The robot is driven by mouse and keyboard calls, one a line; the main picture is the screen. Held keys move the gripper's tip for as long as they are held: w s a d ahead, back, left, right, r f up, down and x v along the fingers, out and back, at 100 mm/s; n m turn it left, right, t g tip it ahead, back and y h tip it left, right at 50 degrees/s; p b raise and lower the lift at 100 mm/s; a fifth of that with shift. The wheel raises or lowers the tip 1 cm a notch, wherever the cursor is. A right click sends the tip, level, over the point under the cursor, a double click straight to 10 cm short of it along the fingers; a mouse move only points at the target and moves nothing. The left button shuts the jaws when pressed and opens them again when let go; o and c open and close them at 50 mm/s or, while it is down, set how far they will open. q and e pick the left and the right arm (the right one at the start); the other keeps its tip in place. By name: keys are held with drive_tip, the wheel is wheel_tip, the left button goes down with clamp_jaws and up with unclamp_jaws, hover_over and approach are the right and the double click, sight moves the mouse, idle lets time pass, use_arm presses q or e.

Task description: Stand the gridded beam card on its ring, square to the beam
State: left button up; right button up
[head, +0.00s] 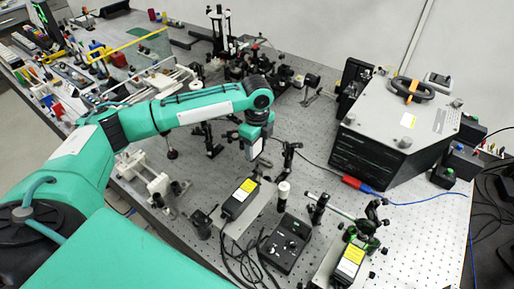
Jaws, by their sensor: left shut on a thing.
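My left gripper (254,136) hangs down at the end of my green arm, over the middle of the bench. It is shut on a small pale piece, probably the gridded beam card (257,148), which sticks out below the fingers and looks slightly tilted. Its grid is too small to make out, and the fingers hide its upper part. It appears to be above the bench, but I cannot tell whether it touches anything. I cannot pick out the card's ring among the dark mounts. My right gripper is not in view.
Dark posts (287,157) stand just right of the card. Below are a yellow-labelled box (239,198), a white cylinder (283,192) and a black control box (286,243). A large grey instrument (395,125) fills the right. The perforated bench (420,240) is clear at lower right.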

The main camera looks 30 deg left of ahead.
sight(257, 158)
use_arm(q)
wheel_tip(257, 158, down, 2)
drive_tip(key=shift+f, duration=0.15)
drive_tip(key=o, duration=1.6)
drive_tip(key=shift+f, duration=0.1)
drive_tip(key=shift+c, duration=0.2)
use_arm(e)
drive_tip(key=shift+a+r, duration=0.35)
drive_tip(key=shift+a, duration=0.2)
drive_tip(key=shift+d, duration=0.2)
